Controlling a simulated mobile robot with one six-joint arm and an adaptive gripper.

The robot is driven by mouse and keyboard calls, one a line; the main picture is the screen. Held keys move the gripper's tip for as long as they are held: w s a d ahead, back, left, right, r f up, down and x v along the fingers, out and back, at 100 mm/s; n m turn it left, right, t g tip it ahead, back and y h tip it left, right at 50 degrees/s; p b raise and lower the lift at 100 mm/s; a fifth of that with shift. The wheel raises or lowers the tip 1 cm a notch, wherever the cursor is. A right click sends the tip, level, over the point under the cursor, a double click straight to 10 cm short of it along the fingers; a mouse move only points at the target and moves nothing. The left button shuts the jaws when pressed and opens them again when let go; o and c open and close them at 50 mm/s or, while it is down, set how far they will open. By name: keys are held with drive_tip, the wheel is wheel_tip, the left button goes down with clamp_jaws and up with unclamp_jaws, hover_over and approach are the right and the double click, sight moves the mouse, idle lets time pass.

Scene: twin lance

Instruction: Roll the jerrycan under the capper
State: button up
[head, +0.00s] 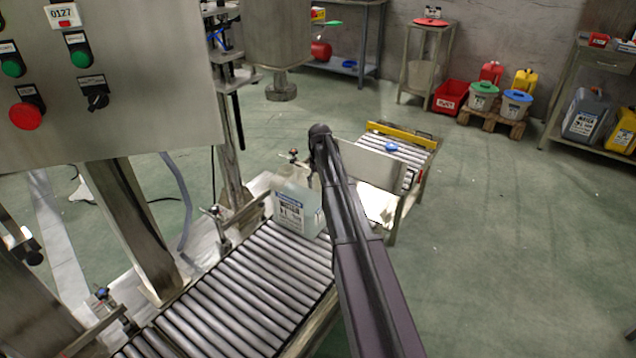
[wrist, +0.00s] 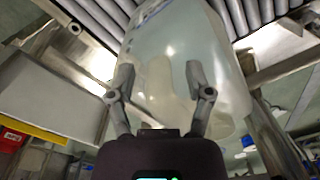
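The jerrycan (head: 292,212) is a pale translucent can with a blue-and-white label, upright at the far end of the roller conveyor (head: 235,290). It fills the upper middle of the wrist view (wrist: 175,35). My gripper (wrist: 161,75) is open, its two fingers spread in front of the can's near face. Whether the fingertips touch it I cannot tell. In the head view my arm hides the gripper and the can's right side. A grey machine head with a round lower end (head: 282,88), apparently the capper, hangs beyond the conveyor, above and behind the can.
A control panel (head: 110,80) on posts stands at left. Beyond the can are a metal plate (head: 368,165) and a second roller section (head: 410,155) with a blue cap (head: 391,147) and yellow bar (head: 403,133). Clamps line the conveyor's left edge. Floor at right is clear.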

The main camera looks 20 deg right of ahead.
idle(0.4)
drive_tip(key=s+a, duration=0.6)
drive_tip(key=a, duration=0.4)
drive_tip(key=shift+s+a, duration=0.15)
drive_tip(key=shift+s, duration=0.25)
drive_tip(key=s+a, duration=0.4)
drive_tip(key=s, duration=0.8)
drive_tip(key=s+a, duration=0.4)
drive_tip(key=s, duration=0.8)
wheel_tip(320, 180, up, 30)
drive_tip(key=w+p, duration=0.1)
drive_tip(key=p, duration=2.8)
drive_tip(key=shift+d+f+p, duration=0.2)
drive_tip(key=shift+f+p, duration=0.05)
drive_tip(key=shift+p, duration=0.05)
